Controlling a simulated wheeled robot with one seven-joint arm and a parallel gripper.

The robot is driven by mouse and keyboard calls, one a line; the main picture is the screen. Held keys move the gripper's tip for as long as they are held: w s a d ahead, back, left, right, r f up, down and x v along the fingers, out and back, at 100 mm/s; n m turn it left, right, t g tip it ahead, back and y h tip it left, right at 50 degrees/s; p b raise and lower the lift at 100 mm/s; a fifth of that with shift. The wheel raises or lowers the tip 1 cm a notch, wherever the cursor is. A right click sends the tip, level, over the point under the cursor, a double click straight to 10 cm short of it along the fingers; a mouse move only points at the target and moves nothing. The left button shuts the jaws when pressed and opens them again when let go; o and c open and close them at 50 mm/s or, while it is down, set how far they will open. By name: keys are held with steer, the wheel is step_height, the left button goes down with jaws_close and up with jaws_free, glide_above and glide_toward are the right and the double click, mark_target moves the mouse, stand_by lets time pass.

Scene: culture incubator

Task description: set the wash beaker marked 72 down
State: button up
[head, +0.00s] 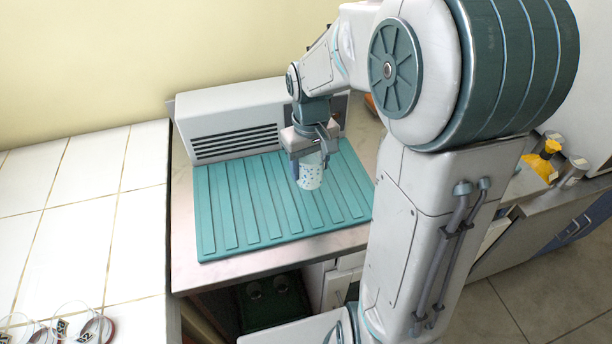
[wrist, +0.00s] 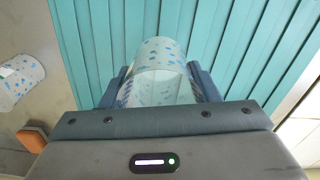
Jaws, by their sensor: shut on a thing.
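The wash beaker (head: 311,176) is a pale cup with small blue marks. My gripper (head: 309,163) is shut on it, with one finger on each side, over the right half of a teal ribbed mat (head: 226,215). In the wrist view the beaker (wrist: 163,53) sits between the two fingers (wrist: 160,88), its open mouth toward the camera. Its number does not show. I cannot tell whether its base touches the mat.
A white vented unit (head: 232,118) stands behind the mat. A second blue-marked cup (wrist: 18,80) lies to the left in the wrist view. A yellow bottle (head: 541,163) stands far right. Dishes with labels (head: 62,328) are at the lower left. The mat's left half is bare.

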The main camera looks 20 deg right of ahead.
mark_target(307, 179)
steer(key=shift+a+f, duration=0.2)
steer(key=shift+a, duration=0.1)
steer(key=shift+f, duration=2)
steer(key=shift+w+f, duration=0.1)
steer(key=o, duration=1)
